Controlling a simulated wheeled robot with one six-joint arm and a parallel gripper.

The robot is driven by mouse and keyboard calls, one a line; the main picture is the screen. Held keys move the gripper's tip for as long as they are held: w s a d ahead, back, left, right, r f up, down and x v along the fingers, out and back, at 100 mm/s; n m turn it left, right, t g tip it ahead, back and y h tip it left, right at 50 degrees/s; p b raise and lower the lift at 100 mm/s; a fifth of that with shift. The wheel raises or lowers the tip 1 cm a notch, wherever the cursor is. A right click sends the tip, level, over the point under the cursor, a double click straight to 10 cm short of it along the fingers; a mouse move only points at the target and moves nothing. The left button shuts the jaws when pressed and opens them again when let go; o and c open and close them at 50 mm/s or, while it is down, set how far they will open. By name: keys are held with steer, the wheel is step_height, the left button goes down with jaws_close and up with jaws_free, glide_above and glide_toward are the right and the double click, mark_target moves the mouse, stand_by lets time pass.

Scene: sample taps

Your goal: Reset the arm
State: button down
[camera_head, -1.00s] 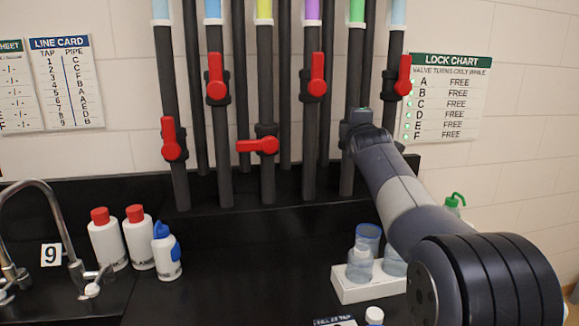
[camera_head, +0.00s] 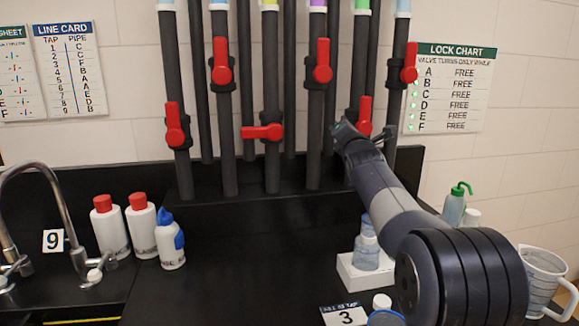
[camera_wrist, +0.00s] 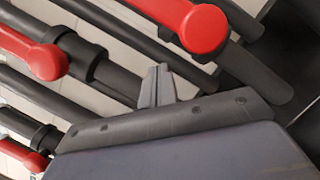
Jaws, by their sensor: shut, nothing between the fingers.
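My arm reaches up from the lower right in the head view, its end just in front of the fifth pipe from the left. In the wrist view my gripper (camera_wrist: 157,86) is shut and empty, with pipes and red handles behind it. The fifth pipe's red handle (camera_head: 364,115) shows upright just above my wrist; its valve body is partly hidden. The other red handles are the first (camera_head: 175,125), second (camera_head: 221,62), fourth (camera_head: 322,62) and sixth (camera_head: 409,62), all upright, and the third (camera_head: 262,132), lying sideways.
A white tray (camera_head: 349,284) with bottles stands beside my arm, partly hidden. A number 3 card (camera_head: 344,315) lies in front. White bottles with red caps (camera_head: 109,230) stand left, by the tap (camera_head: 45,172). A measuring jug (camera_head: 543,278) is at lower right. The middle counter is clear.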

steer(key=shift+a+f+n+y+p, duration=0.1)
steer(key=shift+f+n+y+p, duration=0.1)
steer(key=shift+f+n+p, duration=0.35)
steer(key=shift+f+n+y+p, duration=0.25)
steer(key=shift+n+p, duration=0.35)
steer(key=shift+n, duration=0.45)
